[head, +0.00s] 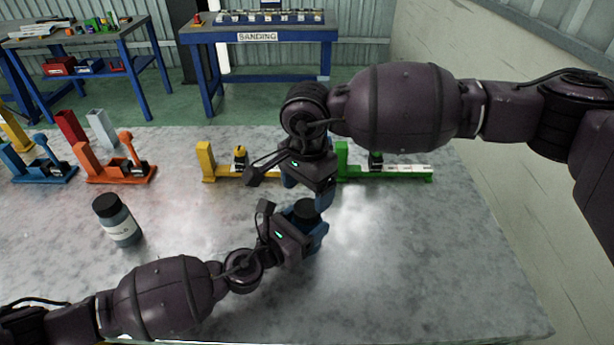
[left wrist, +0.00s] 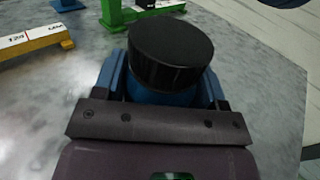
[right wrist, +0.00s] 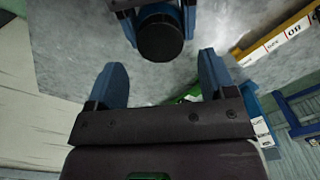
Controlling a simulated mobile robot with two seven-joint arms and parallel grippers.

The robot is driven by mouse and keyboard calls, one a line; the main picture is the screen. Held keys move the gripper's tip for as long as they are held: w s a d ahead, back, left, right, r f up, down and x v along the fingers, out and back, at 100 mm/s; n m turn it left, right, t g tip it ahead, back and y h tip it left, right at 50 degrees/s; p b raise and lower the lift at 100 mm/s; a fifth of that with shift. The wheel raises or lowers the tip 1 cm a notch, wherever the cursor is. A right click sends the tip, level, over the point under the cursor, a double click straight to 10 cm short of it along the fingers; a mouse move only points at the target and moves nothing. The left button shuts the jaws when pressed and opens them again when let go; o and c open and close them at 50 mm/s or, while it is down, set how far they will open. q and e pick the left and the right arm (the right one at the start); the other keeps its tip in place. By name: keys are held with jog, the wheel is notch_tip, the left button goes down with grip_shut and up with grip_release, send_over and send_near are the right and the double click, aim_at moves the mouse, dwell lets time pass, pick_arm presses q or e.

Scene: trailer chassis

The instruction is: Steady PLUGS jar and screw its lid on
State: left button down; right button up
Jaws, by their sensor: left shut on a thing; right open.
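A jar with a black lid (head: 306,210) stands near the middle of the table. My left gripper (head: 310,232) is shut around its body from the front. In the left wrist view the black lid (left wrist: 170,55) sits on top, above the blue fingers, looking slightly tilted; its seating on the thread cannot be told. The jar's label is hidden. My right gripper (head: 307,188) is open and empty just above and behind the lid. In the right wrist view the lid (right wrist: 160,38) lies beyond the open fingertips (right wrist: 160,70), apart from them.
Another dark jar (head: 117,222) with a black lid and an unreadable label stands at left. A yellow gauge stand (head: 207,162), a green one (head: 390,175), an orange one (head: 122,172) and a blue one (head: 40,170) line the back. The table's right front is clear.

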aim_at(307, 208)
jog(key=shift+f, duration=2.4)
jog(key=c, duration=0.9)
jog(key=o, duration=1.1)
notch_tip(307, 208, up, 12)
jog(key=shift+r, duration=0.1)
pick_arm(q)
jog(key=shift+c, duration=0.5)
grip_release()
